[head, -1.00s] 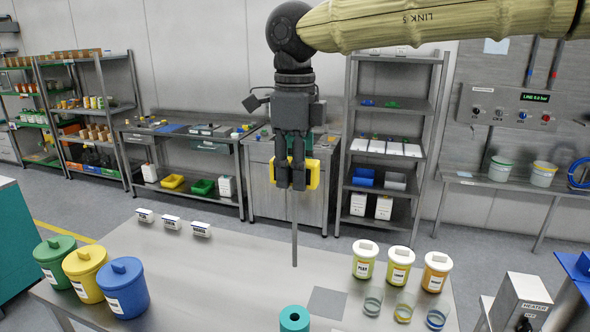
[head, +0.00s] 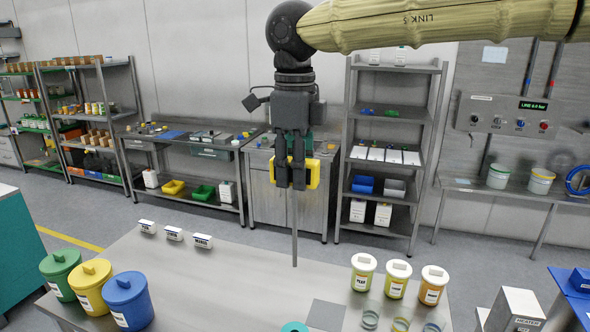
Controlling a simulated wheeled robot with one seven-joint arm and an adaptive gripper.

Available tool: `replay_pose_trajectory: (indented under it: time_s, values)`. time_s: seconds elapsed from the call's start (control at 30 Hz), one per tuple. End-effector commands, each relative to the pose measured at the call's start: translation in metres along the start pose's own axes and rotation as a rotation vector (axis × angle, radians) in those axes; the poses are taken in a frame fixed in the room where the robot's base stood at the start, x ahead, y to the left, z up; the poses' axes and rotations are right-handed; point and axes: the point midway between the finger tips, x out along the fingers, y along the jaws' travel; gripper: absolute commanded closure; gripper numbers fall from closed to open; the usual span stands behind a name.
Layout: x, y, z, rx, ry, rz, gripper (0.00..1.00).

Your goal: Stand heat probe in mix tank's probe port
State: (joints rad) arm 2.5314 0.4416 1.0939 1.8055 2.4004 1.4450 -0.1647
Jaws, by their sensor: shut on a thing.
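My gripper (head: 292,188) is in the upper middle of the head view, pointing down. It is shut on the yellow handle of the heat probe (head: 295,230). The handle (head: 314,173) shows on both sides of the dark fingers. The probe's thin grey rod hangs straight down, upright. Its lower tip appears in front of the steel table (head: 215,290); how high above the table it is I cannot tell. I cannot make out the mix tank or its probe port in this view.
Green, yellow and blue lidded bins (head: 127,300) stand at the table's left. Three lidded jars (head: 397,280) and open glasses stand at its right. A teal round thing (head: 294,327) is cut off at the bottom edge. A heater box (head: 515,310) stands at right. The table's middle is clear.

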Motion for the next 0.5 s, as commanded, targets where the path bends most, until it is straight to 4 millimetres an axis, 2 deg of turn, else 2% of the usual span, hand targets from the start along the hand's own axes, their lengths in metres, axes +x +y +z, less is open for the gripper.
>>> replay_pose_trajectory:
  time_s: [0.03,0.5]
  values:
    - [-0.007,0.0,0.0,0.0,0.0,0.0,1.0]
    - [-0.033,0.0,0.0,0.001,0.0,0.0,1.0]
